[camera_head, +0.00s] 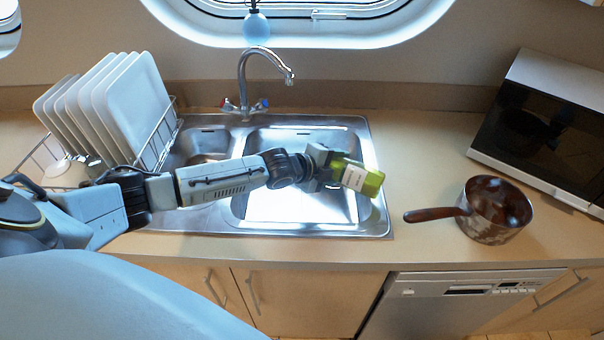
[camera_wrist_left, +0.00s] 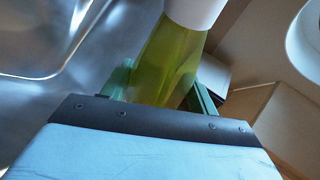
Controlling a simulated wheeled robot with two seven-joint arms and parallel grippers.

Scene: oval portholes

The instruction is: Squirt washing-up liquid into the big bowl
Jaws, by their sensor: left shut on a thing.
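My left gripper (camera_head: 332,166) is shut on a yellow-green washing-up liquid bottle (camera_head: 372,184) with a white patch on its side. The bottle is tilted, close to lying on its side, above the right part of the sink's big bowl (camera_head: 290,207). In the left wrist view, the green see-through bottle (camera_wrist_left: 167,62) sits between the two fingers of my left gripper (camera_wrist_left: 162,88), with a white part at its top. The big bowl is bright steel, partly hidden by my left arm. I cannot tell whether liquid is coming out. My right gripper is not in view.
A tap (camera_head: 262,55) arches behind the sink. A smaller bowl (camera_head: 205,145) and a rack of white plates (camera_head: 130,95) are at left. A brown saucepan (camera_head: 490,212) and a microwave (camera_head: 545,125) stand at right. Some worktop right of the sink is clear.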

